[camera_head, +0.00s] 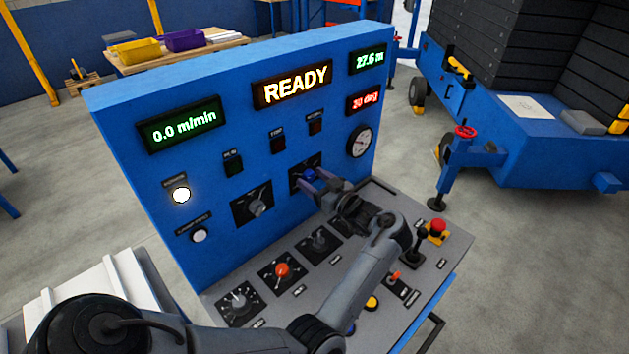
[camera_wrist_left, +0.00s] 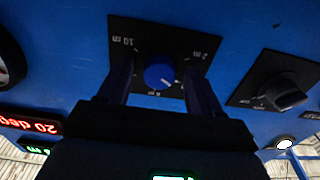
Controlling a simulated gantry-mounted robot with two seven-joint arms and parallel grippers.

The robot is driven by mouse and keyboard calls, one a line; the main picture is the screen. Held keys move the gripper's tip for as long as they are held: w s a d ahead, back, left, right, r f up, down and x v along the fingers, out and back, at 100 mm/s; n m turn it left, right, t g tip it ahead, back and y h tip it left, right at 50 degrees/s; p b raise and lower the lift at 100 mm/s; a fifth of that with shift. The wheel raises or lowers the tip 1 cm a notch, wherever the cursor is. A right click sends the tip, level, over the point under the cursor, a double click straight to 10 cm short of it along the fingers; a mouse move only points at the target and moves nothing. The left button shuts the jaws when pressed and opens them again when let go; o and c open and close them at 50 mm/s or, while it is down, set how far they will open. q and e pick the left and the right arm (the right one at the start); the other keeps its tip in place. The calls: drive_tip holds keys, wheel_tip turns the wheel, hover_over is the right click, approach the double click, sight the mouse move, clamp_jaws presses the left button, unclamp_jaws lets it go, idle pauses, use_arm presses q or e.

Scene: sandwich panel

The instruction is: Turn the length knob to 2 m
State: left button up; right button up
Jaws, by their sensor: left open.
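The length knob is a round blue knob (camera_head: 309,174) on a dark square plate on the upright blue panel. In the left wrist view the knob (camera_wrist_left: 158,74) sits between labels that look like 10 m at left, 2 m at right and 6 m below, upside down. A small white mark on it points down and slightly right, near the 6 m label. My left gripper (camera_head: 316,182) is at the knob. Its open fingers (camera_wrist_left: 160,88) stand on either side of the knob, with visible gaps. My right gripper is not in view.
A grey selector knob (camera_head: 258,207) is on the neighbouring plate. The console shelf (camera_head: 222,290) below holds an orange knob (camera_head: 282,270) and a red stop button (camera_head: 437,226). The panel display (camera_head: 293,84) reads READY. A round gauge (camera_head: 361,141) is right of the knob.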

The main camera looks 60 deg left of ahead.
use_arm(q)
drive_tip(key=c, duration=1.1)
drive_tip(key=shift+o, duration=0.2)
drive_tip(key=n+b, duration=0.3)
drive_tip(key=shift+f, duration=0.2)
drive_tip(key=n+b, duration=0.4)
drive_tip(key=shift+n, duration=0.4)
drive_tip(key=n+b, duration=0.2)
drive_tip(key=shift+b, duration=0.35)
drive_tip(key=shift+w+r+n+b, duration=0.1)
drive_tip(key=shift+r+n+b, duration=0.1)
drive_tip(key=shift+n+b, duration=0.8)
